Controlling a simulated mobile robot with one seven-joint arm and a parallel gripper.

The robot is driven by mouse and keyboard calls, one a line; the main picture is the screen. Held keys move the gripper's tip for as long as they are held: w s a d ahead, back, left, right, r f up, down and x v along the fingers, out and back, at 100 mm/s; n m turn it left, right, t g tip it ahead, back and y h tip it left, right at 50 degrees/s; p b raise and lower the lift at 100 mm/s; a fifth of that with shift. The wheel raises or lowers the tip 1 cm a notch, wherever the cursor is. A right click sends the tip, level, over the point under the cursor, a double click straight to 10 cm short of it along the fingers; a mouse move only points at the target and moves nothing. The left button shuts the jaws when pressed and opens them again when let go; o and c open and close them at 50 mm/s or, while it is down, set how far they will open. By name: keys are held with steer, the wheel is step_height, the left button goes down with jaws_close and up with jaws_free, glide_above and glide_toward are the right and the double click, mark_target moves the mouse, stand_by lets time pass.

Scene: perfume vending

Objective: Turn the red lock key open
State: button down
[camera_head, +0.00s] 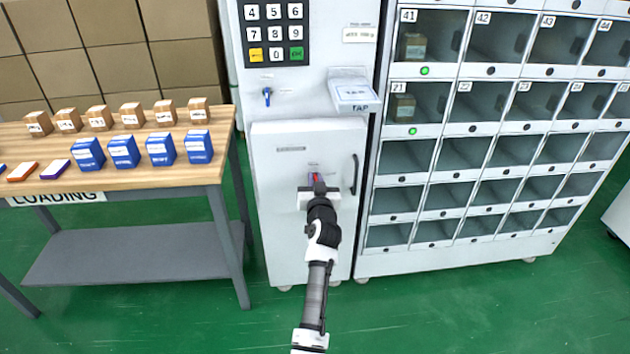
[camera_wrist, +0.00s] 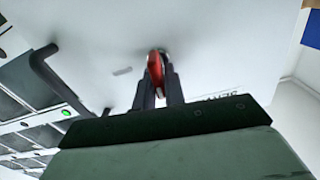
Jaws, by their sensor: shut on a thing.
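The red lock key (camera_wrist: 155,68) sits in the white door panel. In the wrist view my gripper (camera_wrist: 158,82) has its two dark fingers closed on either side of the key's red head. In the head view a small bit of the red key (camera_head: 314,177) shows just above my gripper (camera_head: 318,187), which reaches the front of the white cabinet door (camera_head: 285,230). The fingers cover part of the key. I cannot tell from these views how far the key is turned.
A dark door handle (camera_head: 354,175) stands just right of my gripper; it also shows in the wrist view (camera_wrist: 60,80). A blue key (camera_head: 267,96) and a tap-labelled reader (camera_head: 355,95) are above. Compartments (camera_head: 480,150) fill the right; a loading table (camera_head: 150,180) stands left.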

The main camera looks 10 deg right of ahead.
steer(key=m, duration=0.4)
steer(key=shift+d, duration=0.2)
steer(key=shift+d+f+m+p, duration=0.15)
steer(key=shift+m+p, duration=0.6)
steer(key=shift+m, duration=1.4)
steer(key=shift+d+f+m+p, duration=0.15)
steer(key=shift+m+p, duration=0.55)
steer(key=shift+m, duration=1.4)
steer(key=shift+f+m+p, duration=0.2)
steer(key=shift+m+p, duration=0.55)
steer(key=shift+m, duration=1.4)
steer(key=c, duration=1.5)
jaws_free()
